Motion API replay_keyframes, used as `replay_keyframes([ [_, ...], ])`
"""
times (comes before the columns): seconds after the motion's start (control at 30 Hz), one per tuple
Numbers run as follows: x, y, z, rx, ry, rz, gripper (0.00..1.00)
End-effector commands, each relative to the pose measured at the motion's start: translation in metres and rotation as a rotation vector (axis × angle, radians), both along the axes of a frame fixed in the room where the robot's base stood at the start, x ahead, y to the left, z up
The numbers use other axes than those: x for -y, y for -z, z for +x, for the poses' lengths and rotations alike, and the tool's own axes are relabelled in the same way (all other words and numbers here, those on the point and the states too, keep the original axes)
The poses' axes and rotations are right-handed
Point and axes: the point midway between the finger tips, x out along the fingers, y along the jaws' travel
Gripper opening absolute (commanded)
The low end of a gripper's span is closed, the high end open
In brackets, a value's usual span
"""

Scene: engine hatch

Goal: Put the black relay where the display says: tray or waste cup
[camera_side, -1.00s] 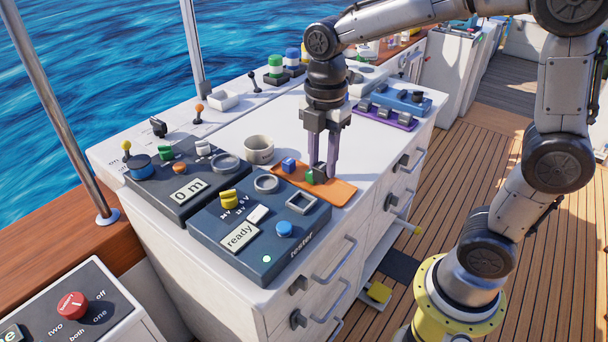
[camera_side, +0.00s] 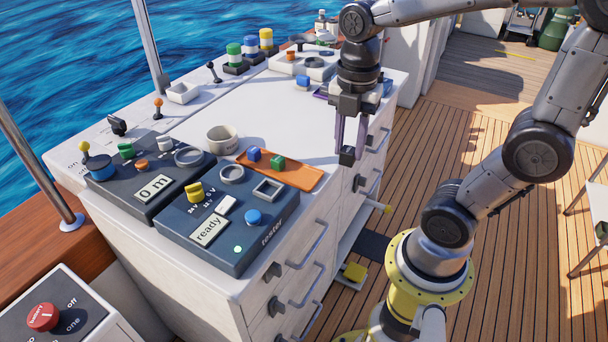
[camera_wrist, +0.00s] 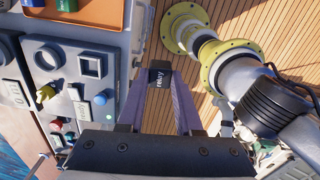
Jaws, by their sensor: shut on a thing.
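My gripper (camera_side: 350,150) is shut on the black relay (camera_side: 347,156) and holds it in the air near the cabinet's right edge. In the wrist view the relay (camera_wrist: 159,75) sits between the fingertips with its label showing. The tester (camera_side: 225,232) has a display (camera_side: 209,231) reading "ready" and a lit green lamp. Its square socket (camera_side: 268,189) looks empty. The orange tray (camera_side: 300,178) lies behind the tester, left of my gripper, with a blue block (camera_side: 254,154) and a green block (camera_side: 277,163) on it. A pale cup (camera_side: 222,139) stands left of the tray.
A dark panel (camera_side: 150,180) showing "0 m" stands left of the tester. Handles and knobs (camera_side: 320,228) stick out from the cabinet front. The white top (camera_side: 270,105) behind the tray is mostly clear. Below the relay lies the wooden deck (camera_side: 400,190).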

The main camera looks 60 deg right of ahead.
Motion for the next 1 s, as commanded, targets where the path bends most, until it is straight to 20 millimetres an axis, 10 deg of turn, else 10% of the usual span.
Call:
replay_keyframes([
  [0.27, 0.022, 0.007, -0.001, -0.012, 0.098, 0.003, 0.00],
  [1.0, 0.052, 0.093, 0.119, -0.012, 0.099, 0.003, 0.00],
])
